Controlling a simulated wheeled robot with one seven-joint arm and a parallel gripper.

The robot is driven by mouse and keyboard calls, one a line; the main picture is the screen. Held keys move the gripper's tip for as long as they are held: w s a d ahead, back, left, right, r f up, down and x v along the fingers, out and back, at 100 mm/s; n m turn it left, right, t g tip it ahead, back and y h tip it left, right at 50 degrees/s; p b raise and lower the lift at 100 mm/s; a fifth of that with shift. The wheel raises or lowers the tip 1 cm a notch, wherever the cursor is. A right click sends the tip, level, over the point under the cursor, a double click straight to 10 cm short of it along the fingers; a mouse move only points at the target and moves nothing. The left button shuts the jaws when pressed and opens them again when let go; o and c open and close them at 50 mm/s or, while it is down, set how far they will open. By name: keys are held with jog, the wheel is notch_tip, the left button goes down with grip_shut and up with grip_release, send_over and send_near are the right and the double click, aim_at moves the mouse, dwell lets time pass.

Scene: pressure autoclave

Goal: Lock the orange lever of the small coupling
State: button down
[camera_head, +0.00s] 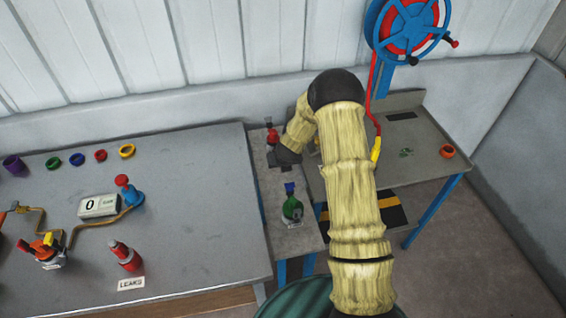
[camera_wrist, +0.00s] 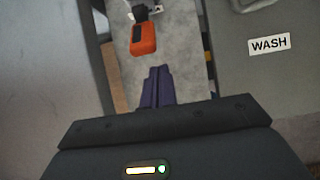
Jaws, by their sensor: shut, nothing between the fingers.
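In the wrist view, an orange lever-like piece (camera_wrist: 143,38) juts from a small dark fitting (camera_wrist: 142,12) on a narrow grey bench. It looks like the small coupling's lever, but I cannot tell whether it is locked. My gripper (camera_wrist: 158,86) has its two dark purple fingers together, with nothing between them. The fingertips point at the bench and appear just short of the orange piece, apart from it. In the head view my arm hangs over the narrow bench, and its dark end hides the fingers and the orange piece.
A green bottle with a blue cap (camera_head: 292,208) and a red-topped fitting (camera_head: 271,134) stand on the narrow bench (camera_head: 300,240). The left table holds a cluster with orange and yellow levers (camera_head: 45,248), a red bottle (camera_head: 126,257) and coloured rings. A hose reel (camera_head: 408,28) is behind right.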

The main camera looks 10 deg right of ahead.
jog(key=shift+w+r+p, duration=0.25)
jog(key=shift+w+r, duration=0.1)
jog(key=shift+r, duration=0.2)
jog(key=shift+w+r+p, duration=0.2)
jog(key=shift+w+r, duration=0.1)
jog(key=shift+r, duration=0.25)
jog(key=shift+a, duration=0.1)
jog(key=shift+w+r+p, duration=0.15)
jog(key=shift+r+p, duration=0.05)
jog(key=shift+p, duration=0.4)
